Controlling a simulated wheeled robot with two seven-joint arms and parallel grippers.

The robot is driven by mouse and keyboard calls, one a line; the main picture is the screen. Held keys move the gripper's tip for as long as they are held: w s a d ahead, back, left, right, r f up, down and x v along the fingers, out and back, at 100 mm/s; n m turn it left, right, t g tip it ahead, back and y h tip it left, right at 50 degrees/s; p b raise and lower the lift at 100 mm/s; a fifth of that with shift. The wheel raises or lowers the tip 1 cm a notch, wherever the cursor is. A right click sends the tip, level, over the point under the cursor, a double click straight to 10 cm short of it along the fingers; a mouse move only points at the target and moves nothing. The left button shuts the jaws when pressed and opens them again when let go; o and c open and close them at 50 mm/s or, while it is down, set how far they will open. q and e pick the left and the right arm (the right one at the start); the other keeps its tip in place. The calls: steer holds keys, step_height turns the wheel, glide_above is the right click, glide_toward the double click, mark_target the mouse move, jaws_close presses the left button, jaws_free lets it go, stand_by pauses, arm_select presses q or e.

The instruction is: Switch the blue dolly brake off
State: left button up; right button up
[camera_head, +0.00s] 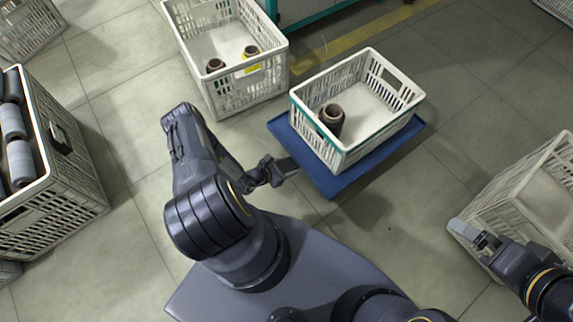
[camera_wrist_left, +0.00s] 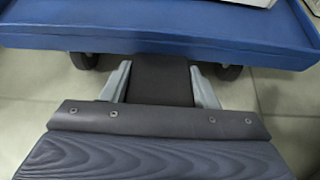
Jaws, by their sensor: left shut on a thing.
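The blue dolly (camera_head: 335,187) stands on the floor with a white crate on top of it. Its blue edge and two dark wheels also show in the wrist view (camera_wrist_left: 160,38). A dark brake tab (camera_wrist_left: 160,80) sticks out from under that edge, between the wheels. My left gripper (camera_wrist_left: 160,88) has its two grey fingers on either side of the tab, shut on it. In the head view the left gripper (camera_head: 279,170) is at the dolly's left side. My right gripper (camera_head: 470,234) is at the lower right, near another crate; its jaw opening is unclear.
Another white crate (camera_head: 238,97) with bobbins stands behind left. A crate of grey bobbins (camera_head: 62,190) stands at the left, and a white crate (camera_head: 520,190) at the right. Floor between them is clear.

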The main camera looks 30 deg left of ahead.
mark_target(282, 168)
arm_select(q)
steer(key=o, duration=1.4)
steer(key=p+v, duration=0.2)
steer(key=v, duration=0.5)
steer(key=shift+r+p, duration=0.15)
steer(key=shift+p, duration=0.15)
steer(key=shift+s+a+r, duration=0.1)
steer(key=shift+s+a, duration=0.05)
steer(key=shift+s, duration=0.2)
